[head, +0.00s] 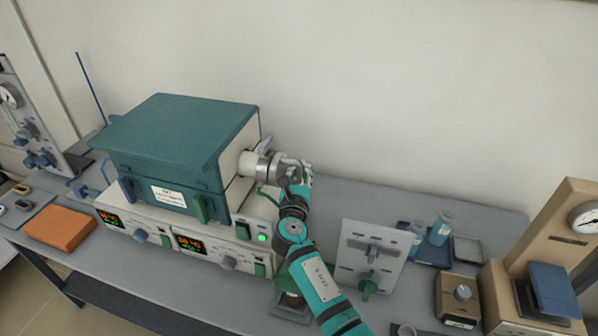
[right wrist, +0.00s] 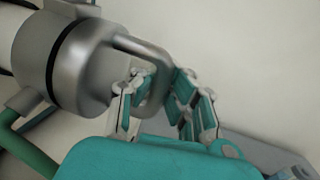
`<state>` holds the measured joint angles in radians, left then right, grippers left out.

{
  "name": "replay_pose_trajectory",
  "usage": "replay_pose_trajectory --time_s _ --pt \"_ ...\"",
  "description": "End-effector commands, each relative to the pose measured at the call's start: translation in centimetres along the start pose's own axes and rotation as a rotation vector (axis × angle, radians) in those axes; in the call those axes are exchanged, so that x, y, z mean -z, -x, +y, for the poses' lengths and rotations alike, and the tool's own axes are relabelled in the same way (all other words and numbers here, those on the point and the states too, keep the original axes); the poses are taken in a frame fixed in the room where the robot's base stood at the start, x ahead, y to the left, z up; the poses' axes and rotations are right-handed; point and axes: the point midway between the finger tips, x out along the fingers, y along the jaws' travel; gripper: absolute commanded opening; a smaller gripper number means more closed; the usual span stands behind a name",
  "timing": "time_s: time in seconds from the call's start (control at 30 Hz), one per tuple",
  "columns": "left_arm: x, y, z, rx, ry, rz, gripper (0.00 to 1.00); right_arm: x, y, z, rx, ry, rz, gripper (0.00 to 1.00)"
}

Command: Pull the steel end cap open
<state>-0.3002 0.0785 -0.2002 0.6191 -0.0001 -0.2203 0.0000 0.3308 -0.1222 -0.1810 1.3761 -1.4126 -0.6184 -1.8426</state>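The steel end cap (head: 265,166) sits on the right end of the furnace tube, at the right side of the teal furnace (head: 185,140). In the right wrist view the steel end cap (right wrist: 85,65) is a grey cylinder with a bent loop handle (right wrist: 135,45). My right gripper (head: 297,172) is at this handle. In the right wrist view the fingers of my right gripper (right wrist: 160,90) lie on either side of the handle's outer bar, with hardly any gap. The cap appears seated against the tube. My left gripper is not in view.
A grey upright panel with a green knob (head: 370,257) stands right of my right arm. Blue bottles (head: 441,229) stand behind it. A beige instrument (head: 545,255) is at the far right. An orange block (head: 60,227) lies at left. The air right of the cap is free.

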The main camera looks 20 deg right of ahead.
Motion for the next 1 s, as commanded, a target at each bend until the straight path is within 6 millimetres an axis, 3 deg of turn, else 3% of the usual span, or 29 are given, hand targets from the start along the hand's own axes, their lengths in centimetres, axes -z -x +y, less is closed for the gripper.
replay_pose_trajectory --time_s 0.17,0.47,0.73,1.0 --pt "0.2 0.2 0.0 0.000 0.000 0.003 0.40 0.2 0.2 -0.1 -0.003 0.001 0.005 0.00" --pt "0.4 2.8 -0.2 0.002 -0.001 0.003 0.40 0.2 1.1 -4.3 -0.003 0.004 0.008 0.00" --pt "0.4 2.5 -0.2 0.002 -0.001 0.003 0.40 0.5 1.2 -4.4 -0.006 0.000 0.009 0.00" --pt "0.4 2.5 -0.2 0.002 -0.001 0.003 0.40 0.4 1.1 -4.5 -0.004 0.000 0.006 0.34"
